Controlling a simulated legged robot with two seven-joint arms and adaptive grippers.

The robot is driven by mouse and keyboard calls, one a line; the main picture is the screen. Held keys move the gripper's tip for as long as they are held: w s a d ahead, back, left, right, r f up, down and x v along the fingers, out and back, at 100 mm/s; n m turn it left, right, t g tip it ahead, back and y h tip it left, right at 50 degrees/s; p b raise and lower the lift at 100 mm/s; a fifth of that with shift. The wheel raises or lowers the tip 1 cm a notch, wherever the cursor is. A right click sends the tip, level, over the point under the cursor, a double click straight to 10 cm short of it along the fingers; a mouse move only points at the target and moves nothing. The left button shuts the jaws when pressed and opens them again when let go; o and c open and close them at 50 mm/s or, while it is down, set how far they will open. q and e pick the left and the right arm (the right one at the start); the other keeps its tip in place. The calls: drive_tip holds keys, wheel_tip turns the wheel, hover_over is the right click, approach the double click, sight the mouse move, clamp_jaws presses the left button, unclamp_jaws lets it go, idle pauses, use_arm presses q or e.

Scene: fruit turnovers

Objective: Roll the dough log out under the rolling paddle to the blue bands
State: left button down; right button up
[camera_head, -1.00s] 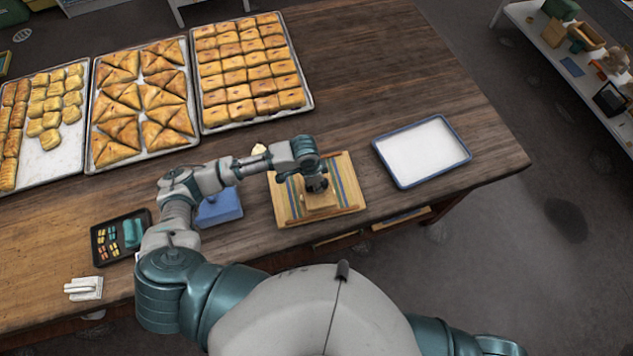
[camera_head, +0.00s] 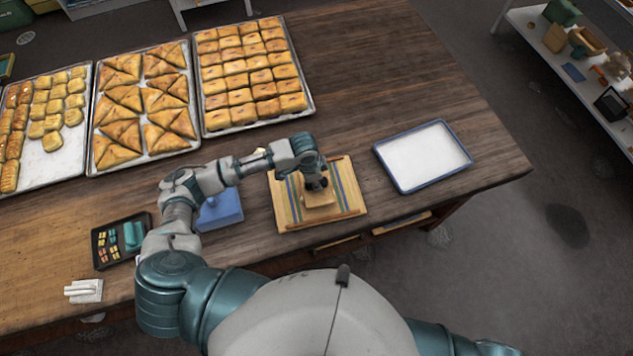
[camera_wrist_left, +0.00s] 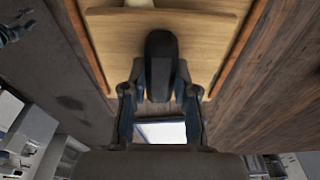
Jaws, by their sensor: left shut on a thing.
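The wooden board (camera_head: 284,218) with blue bands (camera_head: 347,187) along its sides lies on the table in the head view. The small wooden rolling paddle (camera_head: 320,201) is on or just above the board's middle. My left gripper (camera_head: 316,185) is shut on the paddle's dark handle, which shows between the fingers in the left wrist view (camera_wrist_left: 160,68). The dough log cannot be made out under the paddle; a pale piece (camera_wrist_left: 140,3) at the top edge of the wrist view may be dough. My right gripper is out of view.
A blue-rimmed white tray (camera_head: 385,164) stands right of the board. Trays of pastries (camera_head: 206,128) fill the back left. The table's back right is clear.

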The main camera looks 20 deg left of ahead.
use_arm(q)
drive_tip(key=shift+w+a, duration=0.1)
drive_tip(key=shift+w, duration=0.05)
idle(0.4)
drive_tip(key=shift+w+a, duration=0.1)
drive_tip(key=shift+w, duration=0.05)
idle(0.5)
drive_tip(key=shift+w+a, duration=0.35)
drive_tip(key=shift+w, duration=0.3)
drive_tip(key=shift+s+d, duration=0.3)
drive_tip(key=shift+s, duration=0.2)
drive_tip(key=shift+s+d, duration=0.25)
drive_tip(key=shift+s, duration=0.25)
drive_tip(key=shift+f, duration=0.1)
drive_tip(key=shift+s+d, duration=0.25)
drive_tip(key=shift+s, duration=0.25)
drive_tip(key=shift+w+r, duration=0.2)
drive_tip(key=shift+r, duration=0.35)
